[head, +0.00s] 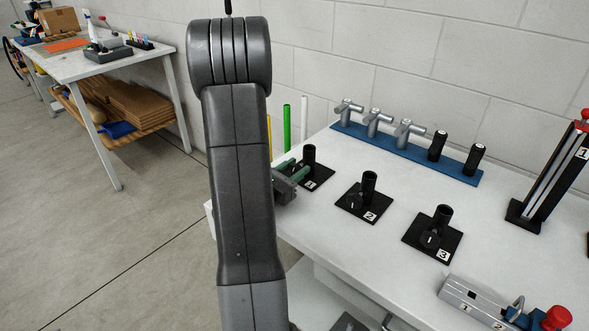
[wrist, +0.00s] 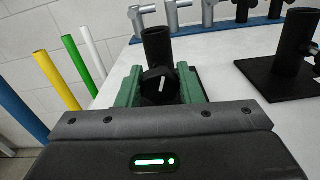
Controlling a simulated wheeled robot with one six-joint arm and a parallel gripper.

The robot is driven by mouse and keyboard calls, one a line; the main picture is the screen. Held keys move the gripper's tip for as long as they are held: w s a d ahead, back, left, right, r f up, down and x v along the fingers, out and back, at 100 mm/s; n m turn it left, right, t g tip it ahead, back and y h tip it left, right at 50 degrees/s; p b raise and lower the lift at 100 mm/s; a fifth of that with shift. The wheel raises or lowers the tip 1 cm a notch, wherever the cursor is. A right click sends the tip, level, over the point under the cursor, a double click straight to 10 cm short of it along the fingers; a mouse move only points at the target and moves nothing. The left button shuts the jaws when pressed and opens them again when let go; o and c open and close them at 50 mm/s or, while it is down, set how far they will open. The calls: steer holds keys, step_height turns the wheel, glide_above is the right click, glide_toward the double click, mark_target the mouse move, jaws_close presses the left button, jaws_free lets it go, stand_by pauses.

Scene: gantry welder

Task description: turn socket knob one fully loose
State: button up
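Socket one is a black upright tube on a black square plate; in the head view the tube (head: 309,155) stands at the left of the white table. In the wrist view the tube (wrist: 157,45) rises straight ahead. Its round black knob (wrist: 160,87) has a white pointer mark, nearly upright and slightly tilted. My gripper (head: 288,170) is at table level at socket one. Its green fingers (wrist: 161,80) stand on both sides of the knob. I cannot tell whether they touch it. The knob is hidden in the head view.
Socket two (head: 369,186) and socket three (head: 441,222) stand to the right on the table. A blue rack (head: 400,152) with grey and black parts lies at the back. A grey fixture (head: 474,300) is at the front right. Yellow, green (head: 287,127) and white rods stand behind the left edge.

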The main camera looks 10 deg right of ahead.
steer(key=shift+n, duration=2)
steer(key=o, duration=1)
steer(key=shift+a, duration=0.1)
steer(key=shift+b+v, duration=0.35)
steer(key=shift+v, duration=6.5)
steer(key=shift+p+x, duration=0.4)
steer(key=shift+x, duration=6.15)
